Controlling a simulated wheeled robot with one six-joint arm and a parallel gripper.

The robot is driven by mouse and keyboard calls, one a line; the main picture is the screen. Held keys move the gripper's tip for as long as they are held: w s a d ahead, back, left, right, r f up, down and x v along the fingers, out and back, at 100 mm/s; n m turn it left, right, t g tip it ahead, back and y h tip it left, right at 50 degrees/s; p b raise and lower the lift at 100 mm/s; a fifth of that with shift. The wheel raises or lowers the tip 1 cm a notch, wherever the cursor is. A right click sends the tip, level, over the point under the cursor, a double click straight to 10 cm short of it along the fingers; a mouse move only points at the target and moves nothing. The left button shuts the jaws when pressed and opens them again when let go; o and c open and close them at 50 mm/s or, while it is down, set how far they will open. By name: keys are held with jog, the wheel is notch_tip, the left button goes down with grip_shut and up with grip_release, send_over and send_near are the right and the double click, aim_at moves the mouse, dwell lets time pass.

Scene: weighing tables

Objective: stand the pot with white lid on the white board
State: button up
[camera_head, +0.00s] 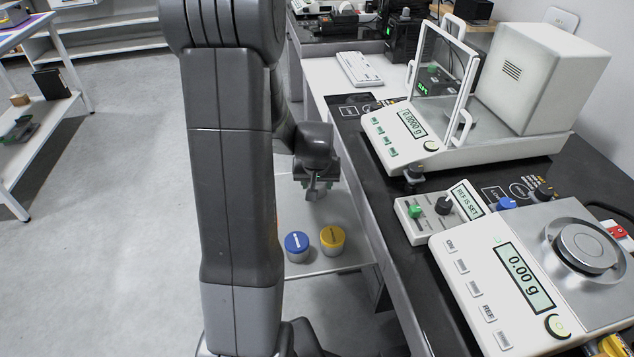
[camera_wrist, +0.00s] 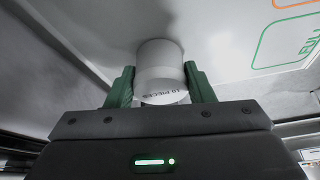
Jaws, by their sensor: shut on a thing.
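In the wrist view a white pot (camera_wrist: 160,62) sits between the two green fingers of my gripper (camera_wrist: 160,88), which is shut on it. Dark lettering that seems to read "10 PIECES" shows on its near end. A white board (camera_wrist: 215,25) with orange and green outlines lies beyond the pot; I cannot tell whether the pot touches it. In the head view my gripper (camera_head: 316,186) is low beside the dark bench, over a pale surface (camera_head: 290,212), with a whitish part of the pot just below it.
A blue-lidded pot (camera_head: 297,247) and a yellow-lidded pot (camera_head: 333,240) stand close together, nearer than my gripper. The bench at right holds a balance (camera_head: 500,280), a small control box (camera_head: 425,216) and a larger balance with glass (camera_head: 415,130). Open floor (camera_head: 120,170) lies left.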

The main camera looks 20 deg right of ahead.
jog(key=o, duration=1)
jog(key=shift+f, duration=0.1)
jog(key=shift+c, duration=0.2)
jog(key=shift+r, duration=0.3)
jog(key=p+v, duration=0.2)
jog(key=v, duration=0.9)
jog(key=shift+r, duration=0.35)
jog(key=shift+s, duration=0.1)
